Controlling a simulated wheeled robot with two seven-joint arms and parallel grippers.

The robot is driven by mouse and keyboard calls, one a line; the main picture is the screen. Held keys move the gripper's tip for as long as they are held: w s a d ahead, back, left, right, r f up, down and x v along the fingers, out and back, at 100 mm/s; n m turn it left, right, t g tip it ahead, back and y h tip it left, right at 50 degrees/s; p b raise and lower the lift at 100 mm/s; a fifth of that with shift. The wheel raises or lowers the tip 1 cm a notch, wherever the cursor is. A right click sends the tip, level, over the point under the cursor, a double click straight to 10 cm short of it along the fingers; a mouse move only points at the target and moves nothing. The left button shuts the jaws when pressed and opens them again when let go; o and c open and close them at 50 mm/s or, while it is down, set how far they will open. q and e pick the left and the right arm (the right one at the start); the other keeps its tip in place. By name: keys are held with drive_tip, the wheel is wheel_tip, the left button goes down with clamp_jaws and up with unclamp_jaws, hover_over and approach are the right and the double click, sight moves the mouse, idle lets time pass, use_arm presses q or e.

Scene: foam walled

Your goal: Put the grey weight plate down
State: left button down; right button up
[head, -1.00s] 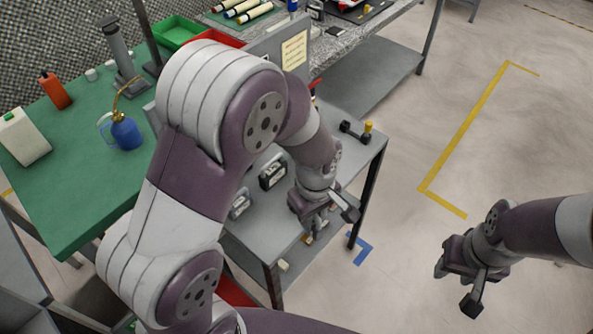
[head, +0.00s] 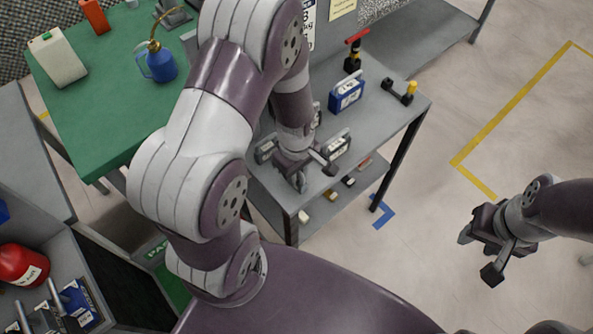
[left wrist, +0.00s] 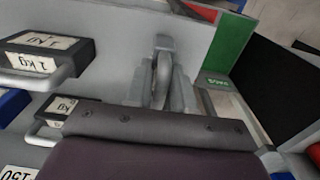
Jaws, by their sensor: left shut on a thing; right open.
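My left gripper (head: 299,183) is low over the front end of the grey table (head: 266,196) in the head view. In the left wrist view it is shut on the grey weight plate (left wrist: 162,78), which stands on edge between the fingers. In the head view the plate is mostly hidden by the gripper. I cannot tell whether the plate touches the tabletop. My right gripper (head: 474,239) is open and empty over bare floor at the right.
Labelled weights with handles stand near the left gripper; one is a dark 1 kg block (left wrist: 45,55). A blue block (head: 346,94) and a small black dumbbell-like item (head: 398,92) are farther back. A green bench (head: 105,110) holds a blue oil can (head: 160,64).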

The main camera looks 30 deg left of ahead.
use_arm(q)
drive_tip(key=shift+w+f, duration=0.2)
drive_tip(key=shift+s, duration=0.1)
drive_tip(key=c, duration=1.4)
unclamp_jaws()
drive_tip(key=shift+f, duration=0.15)
drive_tip(key=o, duration=0.4)
drive_tip(key=shift+o, duration=0.2)
